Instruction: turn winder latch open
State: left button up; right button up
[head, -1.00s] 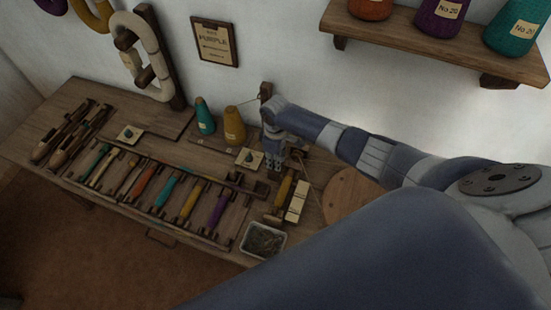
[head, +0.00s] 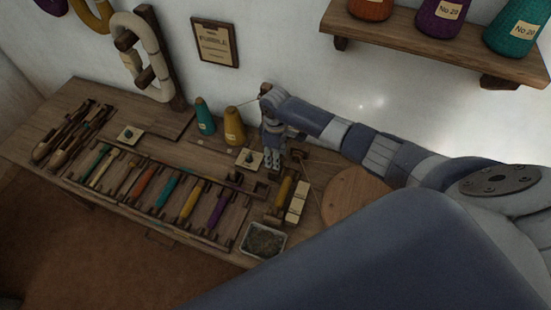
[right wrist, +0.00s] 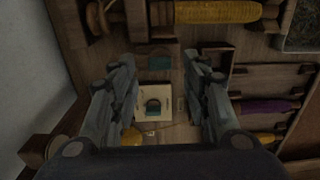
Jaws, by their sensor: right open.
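The winder at the right of the bench carries a yellow bobbin (head: 285,190), which also shows at the top of the right wrist view (right wrist: 215,12). I cannot clearly make out a latch on it. A cream plate with a dark rounded knob (head: 249,157) lies left of the winder; in the right wrist view the plate (right wrist: 153,105) appears between my fingers, nearer the palm. My right gripper (head: 272,160) is over the bench beside the winder. In the right wrist view its fingers (right wrist: 161,70) are apart, with nothing held. My left gripper is out of view.
A teal cone (head: 204,116) and a yellow cone (head: 234,126) stand behind the plate. Several bobbins lie in a rack (head: 226,232) to the left. A grey tray (head: 264,240) is at the front edge, and a round wooden disc (head: 350,194) is to the right.

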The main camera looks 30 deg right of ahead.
notch_tip(320, 180, up, 9)
dwell(0.3)
dwell(0.5)
